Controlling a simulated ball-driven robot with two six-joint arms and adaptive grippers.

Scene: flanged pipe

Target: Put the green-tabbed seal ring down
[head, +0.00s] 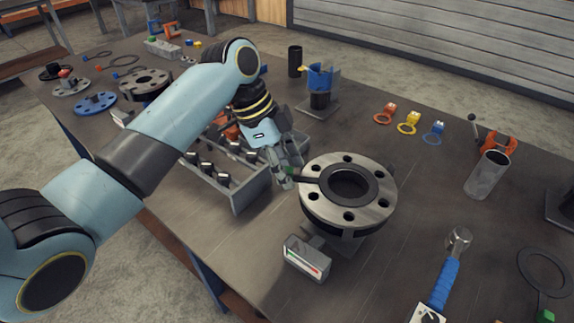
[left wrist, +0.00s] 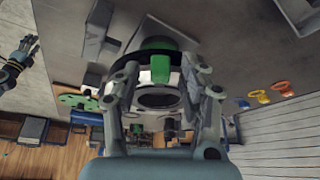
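The dark seal ring (head: 366,187) lies on the upper face of the grey flange (head: 384,203), around its bore. Its tab points left toward my left gripper (head: 283,173), where a bit of green shows. In the left wrist view the green tab (left wrist: 161,66) stands between the two fingers of my left gripper (left wrist: 162,68), with a gap seeming to show on each side. The fingers look open around the tab. What looks like my right gripper (left wrist: 25,50) is small and dark at the left edge of the left wrist view; its fingers are too small to judge.
A grey divided tray (head: 250,193) stands left of the flange. A level gauge box (head: 306,258) is in front of it. A blue-handled wrench (head: 443,285), a grey cylinder (head: 487,175) and a thin ring (head: 523,265) lie to the right. Bare table separates them.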

